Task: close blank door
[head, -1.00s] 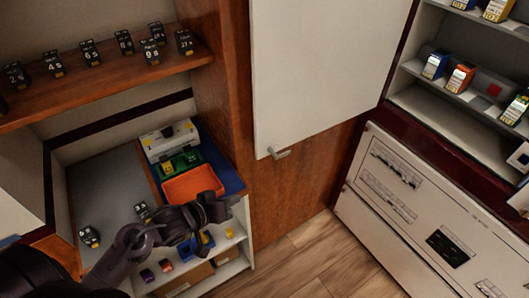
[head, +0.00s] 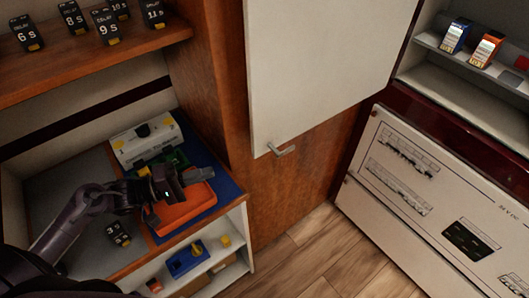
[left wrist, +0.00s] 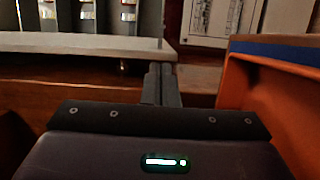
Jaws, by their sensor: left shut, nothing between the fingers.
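A plain white door (head: 325,70) with a small grey handle (head: 281,150) at its lower left hangs in the upper middle of the head view, in front of brown wood. I take it for the blank door; how far it stands open I cannot tell. My left gripper (head: 203,175) is over the orange bin (head: 186,208), left of and below the handle and apart from the door. Its fingers are shut together and empty, as the left wrist view (left wrist: 161,84) also shows. The door is not recognisable in the left wrist view. My right gripper is not in view.
The bin stands on a blue mat (head: 226,190) beside a white device (head: 145,142). A wooden shelf (head: 60,62) with black timer blocks is above. A wooden upright (head: 222,90) stands between the shelf and door. A white panel (head: 430,190) is at right; the floor (head: 310,240) is clear.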

